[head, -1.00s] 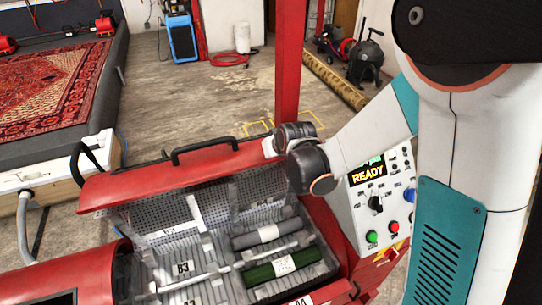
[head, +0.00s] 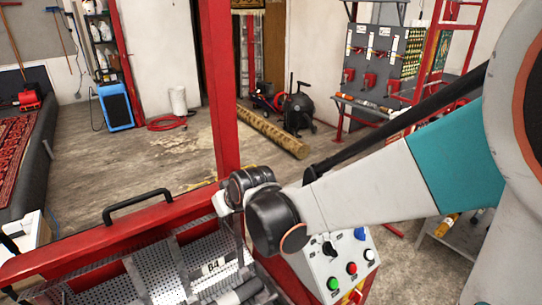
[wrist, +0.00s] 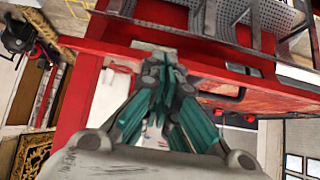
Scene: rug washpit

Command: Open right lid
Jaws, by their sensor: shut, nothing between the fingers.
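A red lid panel (head: 110,232) with a black handle (head: 138,204) stands raised along the machine's back edge in the head view. Grey perforated compartments (head: 170,265) show below it. I cannot tell for sure whether this is the right lid. In the wrist view my gripper (wrist: 163,62) has its teal-padded fingers together, with nothing seen between them. Its tips are close to a red edge (wrist: 225,58) of the machine; contact is unclear. In the head view my wrist hides the fingers, beside the red post (head: 220,100).
The control panel (head: 322,268) with coloured buttons stands just right of the compartments, below my arm. The red post rises behind my wrist. A rolled rug (head: 272,131) lies on the floor behind. A blue unit (head: 116,107) stands at the back left; open floor lies between.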

